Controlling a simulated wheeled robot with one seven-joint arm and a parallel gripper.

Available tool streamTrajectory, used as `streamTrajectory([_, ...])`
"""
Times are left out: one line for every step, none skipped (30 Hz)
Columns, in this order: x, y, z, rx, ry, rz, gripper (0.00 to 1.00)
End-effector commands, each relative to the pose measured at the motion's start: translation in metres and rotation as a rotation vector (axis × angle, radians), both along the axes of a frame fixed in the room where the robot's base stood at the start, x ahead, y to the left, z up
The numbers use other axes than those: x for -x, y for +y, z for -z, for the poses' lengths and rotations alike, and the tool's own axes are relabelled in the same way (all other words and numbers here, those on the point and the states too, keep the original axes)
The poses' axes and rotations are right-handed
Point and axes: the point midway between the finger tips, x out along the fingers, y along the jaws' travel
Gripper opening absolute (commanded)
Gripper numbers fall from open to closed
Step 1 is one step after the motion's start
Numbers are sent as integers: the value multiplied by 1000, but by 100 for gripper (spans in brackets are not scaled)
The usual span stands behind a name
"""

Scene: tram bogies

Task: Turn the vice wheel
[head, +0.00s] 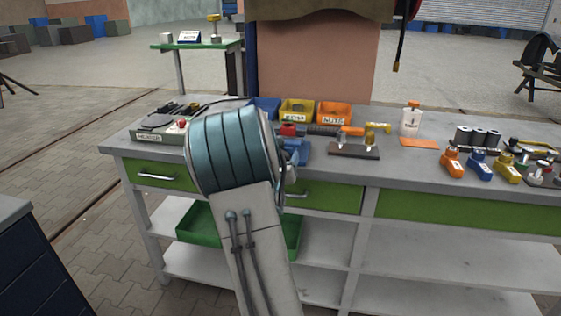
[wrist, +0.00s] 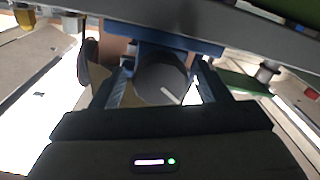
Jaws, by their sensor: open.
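The vice wheel (wrist: 160,82) is a dark grey disc with a short pale mark, in the middle of the wrist view. Behind it is the blue vice (wrist: 160,38), which also shows partly in the head view (head: 301,152) at the bench's front edge, just right of my arm. My gripper (wrist: 164,72) is open, with one dark finger on each side of the wheel. I cannot tell whether the fingers touch it. In the head view my arm hides the gripper and the wheel.
The grey workbench (head: 446,171) has green drawers. Yellow (head: 297,108) and orange (head: 334,113) bins stand behind the vice. A labelled grey tray (head: 158,138) lies left. Several coloured tools and a white bottle (head: 411,121) stand right. A green crate (head: 196,224) is on the shelf below.

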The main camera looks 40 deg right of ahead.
Motion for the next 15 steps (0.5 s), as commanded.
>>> streamTrajectory([0, -1, 0, 0, 0, 0, 70])
streamTrajectory([-1, -1, 0, 0, 0, 0, 70])
streamTrajectory([0, -1, 0, 0, 0, 0, 70])
streamTrajectory([0, -1, 0, 0, 0, 0, 70])
streamTrajectory([0, 0, 0, 0, 0, 0, 70])
streamTrajectory([0, 0, 0, -1, -1, 0, 70])
streamTrajectory([0, 0, 0, -1, -1, 0, 67])
streamTrajectory([0, 0, 0, 0, -1, 0, 58])
streamTrajectory([0, 0, 0, 0, -1, 0, 47])
streamTrajectory([0, 0, 0, 0, -1, 0, 39])
streamTrajectory([0, 0, 0, 0, -1, 0, 31])
streamTrajectory([0, 0, 0, 0, -1, 0, 25])
streamTrajectory([0, 0, 0, 0, -1, 0, 25])
streamTrajectory([0, 0, 0, 0, -1, 0, 25])
streamTrajectory([0, 0, 0, 0, -1, 0, 25])
